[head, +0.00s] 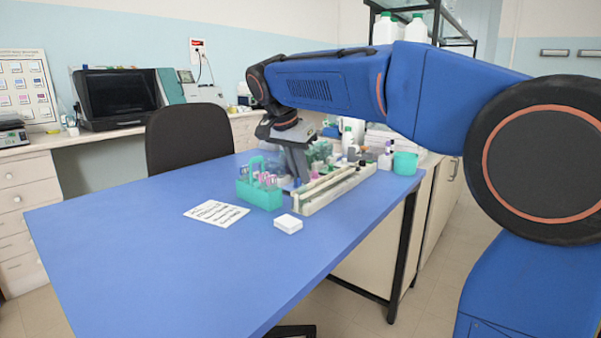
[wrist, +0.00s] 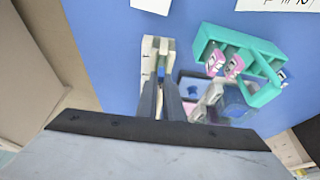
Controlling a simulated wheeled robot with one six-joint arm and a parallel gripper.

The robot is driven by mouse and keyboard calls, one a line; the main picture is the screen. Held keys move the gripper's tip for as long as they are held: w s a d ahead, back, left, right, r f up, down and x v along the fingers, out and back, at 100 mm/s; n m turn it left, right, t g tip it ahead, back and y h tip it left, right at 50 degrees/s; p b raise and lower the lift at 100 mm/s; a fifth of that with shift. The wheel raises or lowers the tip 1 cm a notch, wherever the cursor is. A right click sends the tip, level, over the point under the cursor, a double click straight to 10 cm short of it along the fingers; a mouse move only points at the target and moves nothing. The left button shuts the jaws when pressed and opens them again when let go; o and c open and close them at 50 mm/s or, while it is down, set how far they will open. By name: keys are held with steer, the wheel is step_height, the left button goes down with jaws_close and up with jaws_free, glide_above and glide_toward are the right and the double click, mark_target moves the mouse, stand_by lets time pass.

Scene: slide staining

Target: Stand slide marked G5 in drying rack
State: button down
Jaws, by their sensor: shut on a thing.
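My gripper (head: 299,178) is low over the far right part of the blue table. In the wrist view its two fingers (wrist: 164,84) are close together on a thin thing with a small blue part at the tips, seemingly a slide. Most of it is hidden and no mark is readable. The long pale rack (head: 338,190) lies right of my gripper in the head view; in the wrist view the rack (wrist: 155,45) shows just beyond the fingertips. I cannot tell whether the held thing touches it. A teal slide holder (head: 262,198) with several pink-labelled slides (wrist: 234,66) stands beside my gripper.
A written white card (head: 216,212) and a small white box (head: 288,224) lie in front. A teal cup (head: 405,163) stands near the table's right edge. Bottles (head: 347,138) and other items crowd behind my gripper. The table's left and front are clear.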

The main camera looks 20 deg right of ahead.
steer(key=shift+f, duration=0.1)
steer(key=c, duration=1.8)
jaws_free()
steer(key=v, duration=1.7)
steer(key=shift+r, duration=0.2)
